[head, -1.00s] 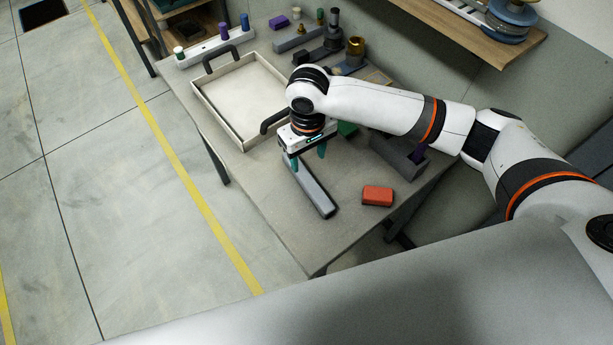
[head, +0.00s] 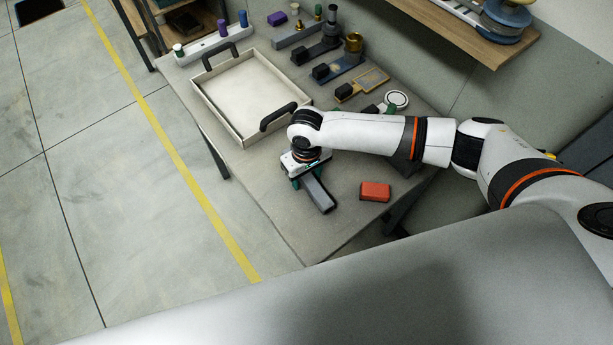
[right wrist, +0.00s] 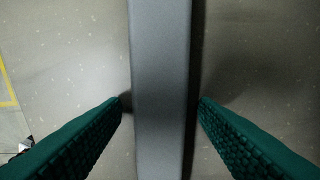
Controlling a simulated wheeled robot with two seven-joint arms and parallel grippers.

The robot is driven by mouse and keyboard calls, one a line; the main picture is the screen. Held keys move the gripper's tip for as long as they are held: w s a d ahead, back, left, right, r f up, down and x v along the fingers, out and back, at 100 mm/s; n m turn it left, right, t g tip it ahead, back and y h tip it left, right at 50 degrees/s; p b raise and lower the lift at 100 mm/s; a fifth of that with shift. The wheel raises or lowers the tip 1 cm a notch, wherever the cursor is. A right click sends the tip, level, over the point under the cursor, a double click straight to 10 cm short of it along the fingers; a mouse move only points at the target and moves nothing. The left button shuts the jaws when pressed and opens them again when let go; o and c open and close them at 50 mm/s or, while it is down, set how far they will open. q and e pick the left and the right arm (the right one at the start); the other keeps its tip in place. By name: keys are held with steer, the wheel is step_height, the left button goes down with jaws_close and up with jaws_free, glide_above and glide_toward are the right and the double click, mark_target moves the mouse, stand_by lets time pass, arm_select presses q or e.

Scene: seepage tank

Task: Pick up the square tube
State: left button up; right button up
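The square tube (head: 318,192) is a long grey bar lying on the table near its front edge. My right gripper (head: 305,180) is over it from above and hides its far part in the head view. In the right wrist view the tube (right wrist: 162,70) runs top to bottom between the two green fingers of my right gripper (right wrist: 161,103). The fingers are open, one on each side, with a narrow gap showing on each side of the tube. My left gripper is not in view.
A red block (head: 375,191) lies right of the tube. A white tray with dark handles (head: 214,112) stands behind it on the table (head: 335,225). Several small parts and holders stand at the back. A wooden shelf (head: 455,35) is at the upper right.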

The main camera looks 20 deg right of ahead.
steer(key=shift+r, duration=0.1)
steer(key=c, duration=1)
